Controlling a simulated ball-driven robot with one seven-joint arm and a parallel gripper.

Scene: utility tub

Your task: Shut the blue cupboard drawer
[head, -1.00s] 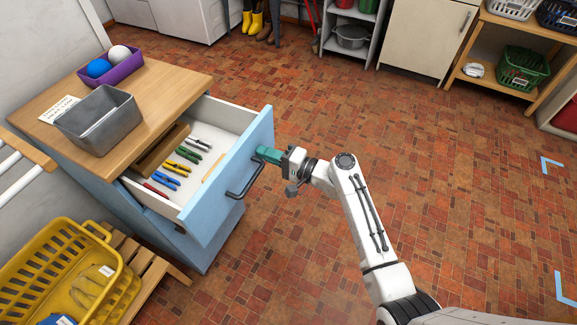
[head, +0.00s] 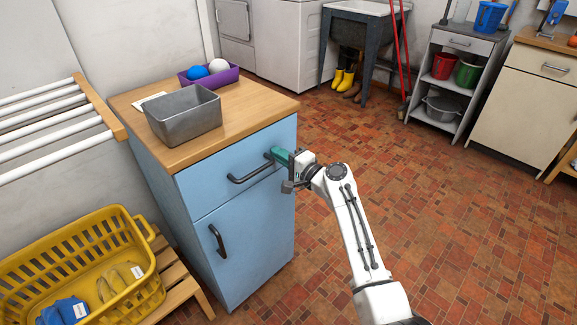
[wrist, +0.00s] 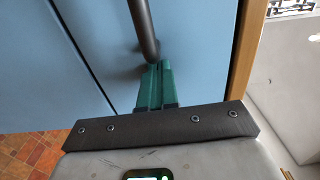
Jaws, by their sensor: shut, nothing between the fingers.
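The blue cupboard (head: 245,235) stands at the left with a wooden top. Its drawer front (head: 225,185) sits flush with the cabinet, and none of the drawer's inside shows. The dark bar handle (head: 250,172) crosses the drawer front. My gripper (head: 279,155) is shut and empty, its green fingertips at the drawer front beside the right end of the handle. In the wrist view the fingers (wrist: 155,88) are together against or very near the blue front, just by the handle (wrist: 142,30). Exact contact is hard to tell.
A grey metal bin (head: 184,115) and a purple box (head: 210,76) with balls stand on the cupboard top. A yellow basket (head: 85,260) on a slatted wooden stand is at the lower left. The tiled floor (head: 440,210) to the right is clear.

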